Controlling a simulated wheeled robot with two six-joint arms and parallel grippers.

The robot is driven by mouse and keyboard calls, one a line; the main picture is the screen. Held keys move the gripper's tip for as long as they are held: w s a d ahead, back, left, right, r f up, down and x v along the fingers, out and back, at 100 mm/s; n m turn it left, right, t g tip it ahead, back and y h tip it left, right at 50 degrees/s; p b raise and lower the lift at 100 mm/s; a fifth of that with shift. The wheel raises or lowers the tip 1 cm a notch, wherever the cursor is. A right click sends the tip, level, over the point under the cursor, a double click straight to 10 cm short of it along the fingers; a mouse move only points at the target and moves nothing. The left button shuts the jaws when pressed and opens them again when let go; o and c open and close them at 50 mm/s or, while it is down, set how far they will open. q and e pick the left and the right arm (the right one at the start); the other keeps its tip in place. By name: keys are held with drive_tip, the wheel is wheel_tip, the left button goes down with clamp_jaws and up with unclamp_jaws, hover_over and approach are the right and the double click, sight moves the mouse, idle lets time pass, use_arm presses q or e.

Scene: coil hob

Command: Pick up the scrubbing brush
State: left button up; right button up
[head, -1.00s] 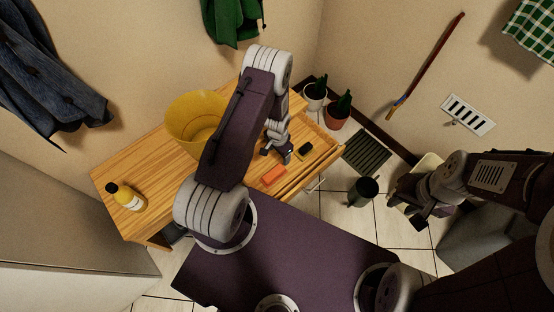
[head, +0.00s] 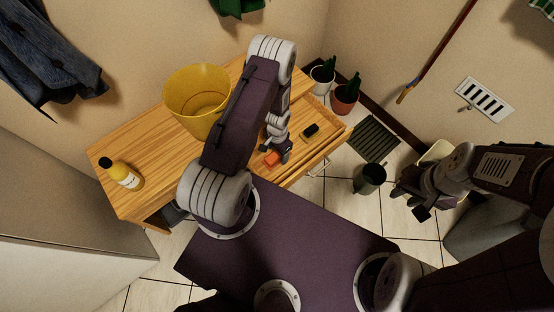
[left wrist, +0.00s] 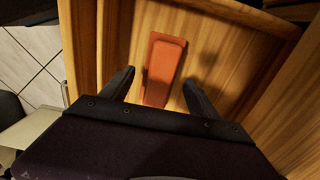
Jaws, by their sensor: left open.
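An orange-red oblong block (head: 271,159) lies in a shallow wooden drawer or tray (head: 335,134) at the table's right end. A smaller dark block with a yellowish edge (head: 310,131) lies to its right. I cannot tell for certain which is the scrubbing brush; no bristles show. My left gripper (head: 283,154) is open, just above the orange block. In the left wrist view the orange block (left wrist: 163,70) lies between and beyond the open fingers (left wrist: 160,90), with no clear contact. My right gripper (head: 415,200) hangs over the floor at the right, its jaws unclear.
A yellow bucket (head: 197,100) and a yellow bottle (head: 122,174) stand on the wooden table (head: 150,145). Drawer walls rise close around the block. Two potted plants (head: 346,92), a dark floor grate (head: 374,139) and a dark pot (head: 369,178) are to the right.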

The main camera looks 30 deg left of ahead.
sight(277, 154)
use_arm(q)
wheel_tip(277, 154, down, 4)
drive_tip(key=b, duration=0.3)
drive_tip(key=shift+s+f, duration=0.1)
drive_tip(key=shift+r, duration=0.25)
drive_tip(key=c, duration=1.4)
use_arm(e)
wheel_tip(277, 154, down, 5)
drive_tip(key=shift+r, duration=0.15)
